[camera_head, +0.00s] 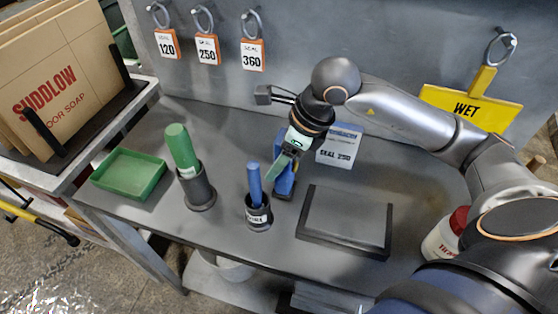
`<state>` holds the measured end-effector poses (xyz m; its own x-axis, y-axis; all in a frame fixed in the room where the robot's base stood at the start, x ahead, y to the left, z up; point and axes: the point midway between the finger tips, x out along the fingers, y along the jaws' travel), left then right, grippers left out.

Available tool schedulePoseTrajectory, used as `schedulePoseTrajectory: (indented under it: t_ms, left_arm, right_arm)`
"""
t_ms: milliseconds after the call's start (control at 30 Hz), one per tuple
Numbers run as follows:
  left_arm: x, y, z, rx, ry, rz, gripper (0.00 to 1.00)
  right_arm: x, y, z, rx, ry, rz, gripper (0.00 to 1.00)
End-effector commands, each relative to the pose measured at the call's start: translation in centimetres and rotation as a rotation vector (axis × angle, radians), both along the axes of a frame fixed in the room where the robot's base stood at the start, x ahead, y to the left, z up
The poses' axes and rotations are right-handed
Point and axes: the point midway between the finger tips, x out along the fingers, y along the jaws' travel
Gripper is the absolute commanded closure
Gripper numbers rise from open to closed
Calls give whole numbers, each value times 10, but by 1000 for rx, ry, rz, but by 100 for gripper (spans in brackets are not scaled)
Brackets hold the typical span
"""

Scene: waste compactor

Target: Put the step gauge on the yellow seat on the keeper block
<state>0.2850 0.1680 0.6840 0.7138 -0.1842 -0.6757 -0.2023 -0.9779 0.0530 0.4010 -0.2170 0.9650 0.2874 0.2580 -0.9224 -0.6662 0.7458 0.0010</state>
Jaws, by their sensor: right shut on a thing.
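My right gripper (288,155) reaches down from the upper right over the middle of the bench. It is shut on a flat teal-green piece that I take for the step gauge (277,167), which hangs tilted down to the left. A blue block on a dark base, likely the keeper block (285,183), stands right under and behind the held piece. The gripper and the piece hide much of it, and I cannot make out its yellow seat clearly. I cannot tell whether piece and block touch. My left gripper is not in view.
A blue-handled tool stands in a dark cup (258,217), close in front of the block. A green-handled tool stands in another cup (199,190). Also here are a green tray (130,174), a dark-framed plate (345,222), a SEAL 250 card (340,146) and a red-capped bottle (443,238).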

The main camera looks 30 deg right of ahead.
Motion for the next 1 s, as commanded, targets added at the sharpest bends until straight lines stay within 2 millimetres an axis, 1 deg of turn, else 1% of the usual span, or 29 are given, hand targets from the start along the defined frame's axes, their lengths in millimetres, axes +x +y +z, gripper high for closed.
schedulePoseTrajectory:
  t_ms: [33,100,333,433,467,700,733,1000]
  left_arm:
    - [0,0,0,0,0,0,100]
    - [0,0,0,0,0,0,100]
    - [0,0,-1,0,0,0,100]
    - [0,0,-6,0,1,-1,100]
    - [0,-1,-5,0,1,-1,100]
    - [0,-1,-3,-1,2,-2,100]
    - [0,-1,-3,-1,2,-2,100]
    - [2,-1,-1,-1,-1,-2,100]
  right_arm:
    - [0,0,-5,-1,0,-1,100]
    - [0,0,-8,0,-1,0,100]
    - [0,0,-8,0,-3,-1,100]
    - [0,0,-12,0,-3,0,100]
    - [0,0,-12,-1,-1,-1,39]
    - [0,0,-10,-1,-1,0,12]
    - [0,0,-10,-1,-1,0,10]
    - [0,0,-8,-1,-1,0,10]
